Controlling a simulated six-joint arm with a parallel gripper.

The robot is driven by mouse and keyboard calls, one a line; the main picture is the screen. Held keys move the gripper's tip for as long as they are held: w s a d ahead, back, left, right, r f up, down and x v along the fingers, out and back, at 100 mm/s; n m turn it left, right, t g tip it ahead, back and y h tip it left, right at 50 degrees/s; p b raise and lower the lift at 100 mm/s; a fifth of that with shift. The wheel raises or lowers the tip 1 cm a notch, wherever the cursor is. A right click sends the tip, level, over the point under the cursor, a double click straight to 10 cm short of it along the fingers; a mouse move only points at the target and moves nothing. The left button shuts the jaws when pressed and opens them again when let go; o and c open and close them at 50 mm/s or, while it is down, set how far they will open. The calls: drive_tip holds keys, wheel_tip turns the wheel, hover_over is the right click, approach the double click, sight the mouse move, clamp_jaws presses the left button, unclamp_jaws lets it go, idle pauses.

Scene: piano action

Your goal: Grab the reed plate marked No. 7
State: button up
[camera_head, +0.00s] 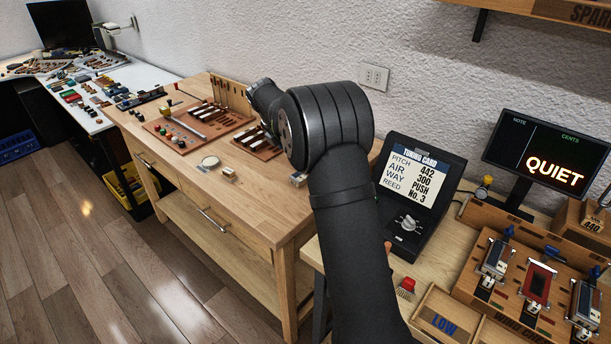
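No reed plate with a readable No. 7 shows; the markings on the small parts are too small to read. Small light and dark strips lie in a reddish-brown tray (172,139) on the wooden bench, and more lie on a second brown board (264,153) partly behind my arm. I cannot tell whether any of them is a reed plate. My black arm rises from the bottom centre and bends over the bench. The tuning card screen (422,172) reads pitch 442, air 300, way push, reed No. 3.
A round pale disc (209,162) and a small metal part (229,173) lie on the bench's front. A monitor (550,155) reads QUIET. A white table (142,76) stands far left.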

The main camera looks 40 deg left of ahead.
drive_tip(key=x, duration=1.2)
drive_tip(key=shift+w+a+f, duration=0.15)
drive_tip(key=shift+f, duration=0.25)
drive_tip(key=shift+r, duration=0.1)
drive_tip(key=c, duration=1.1)
